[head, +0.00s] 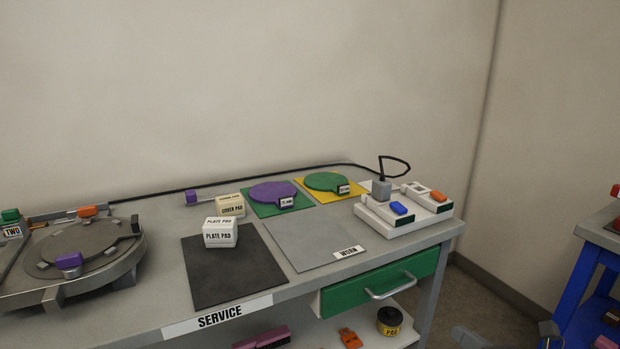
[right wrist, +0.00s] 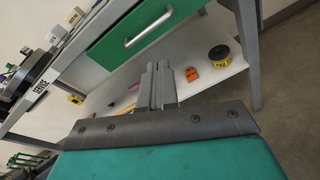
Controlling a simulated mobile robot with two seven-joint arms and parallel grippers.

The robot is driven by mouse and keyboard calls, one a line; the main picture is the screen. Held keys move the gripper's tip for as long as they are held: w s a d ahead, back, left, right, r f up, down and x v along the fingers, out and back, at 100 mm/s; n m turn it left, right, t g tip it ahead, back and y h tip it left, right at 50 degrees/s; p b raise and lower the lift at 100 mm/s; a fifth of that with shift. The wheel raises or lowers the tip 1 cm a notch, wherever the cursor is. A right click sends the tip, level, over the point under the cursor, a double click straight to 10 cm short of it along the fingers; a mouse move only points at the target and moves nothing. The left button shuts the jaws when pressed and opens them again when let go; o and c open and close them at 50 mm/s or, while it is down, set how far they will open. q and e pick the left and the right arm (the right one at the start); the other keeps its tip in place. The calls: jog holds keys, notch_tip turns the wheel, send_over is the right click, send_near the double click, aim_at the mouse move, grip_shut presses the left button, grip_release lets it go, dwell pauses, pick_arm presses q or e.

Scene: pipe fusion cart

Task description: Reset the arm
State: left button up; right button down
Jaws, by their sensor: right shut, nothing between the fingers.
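My right gripper (right wrist: 157,75) shows in the right wrist view with its two grey fingers together and nothing between them. It is in front of the service bench, apart from it; in that view its fingers overlap the white lower shelf (right wrist: 212,88) and point toward the bench. In the head view only small grey parts, probably of my right arm, show at the bottom right edge. My left gripper is in neither view.
The service bench (head: 290,285) carries pads, coloured plates, a round fixture (head: 75,250) and a white block holder (head: 405,212). Its green drawer (head: 380,283) looks shut. A blue-legged table (head: 590,270) stands right.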

pick_arm(q)
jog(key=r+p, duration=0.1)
jog(key=p, duration=0.1)
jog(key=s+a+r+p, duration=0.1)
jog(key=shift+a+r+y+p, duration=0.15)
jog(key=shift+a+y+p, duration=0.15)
jog(key=shift+p, duration=0.1)
pick_arm(e)
jog(key=s+a+f+m+g+h, duration=0.1)
jog(key=s+a+f+m, duration=0.2)
jog(key=m, duration=0.8)
jog(key=s+a+f+m+g+h, duration=0.1)
jog(key=s+a+f+m, duration=0.1)
jog(key=s+a+m, duration=0.4)
jog(key=s+a+f+m+g+h, duration=0.1)
jog(key=s+a+m, duration=0.4)
jog(key=m, duration=1)
jog(key=s+f+g, duration=0.1)
jog(key=s+f, duration=0.1)
jog(key=s, duration=0.1)
jog(key=shift+s+f+m+h, duration=0.15)
jog(key=shift+f+m+h, duration=0.15)
jog(key=shift+m, duration=0.1)
jog(key=shift+a, duration=0.1)
